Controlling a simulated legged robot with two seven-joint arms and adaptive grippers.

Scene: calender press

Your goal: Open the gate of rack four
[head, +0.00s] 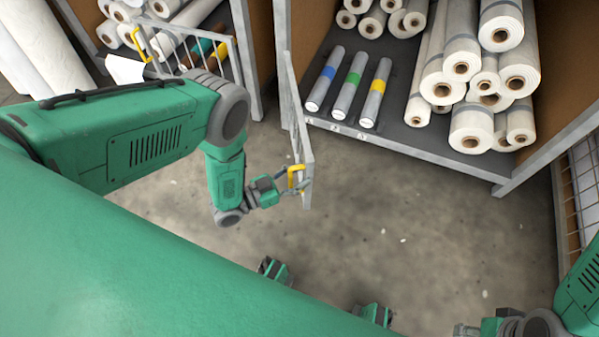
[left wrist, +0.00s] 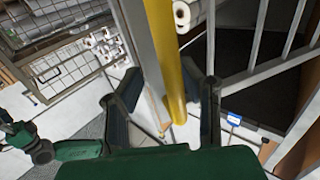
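The grey barred gate (head: 297,120) shows almost edge-on in the head view, swung out from the front of the rack (head: 345,134) that holds the rolls. Its yellow handle (head: 297,176) is at the gate's near end. My left gripper (head: 284,182) is at this handle. In the left wrist view the handle (left wrist: 171,70) stands between the two spread fingers, with a gap visible on each side. My right gripper (head: 466,330) is only partly in view at the bottom edge, away from the gate. I cannot read a rack number.
Rolls with blue, green and yellow bands (head: 354,86) lie in the rack beside stacked white rolls (head: 470,80). Another rack at the upper left has a barred gate (head: 205,55) with a yellow handle (head: 139,45). Concrete floor (head: 400,220) in front is clear.

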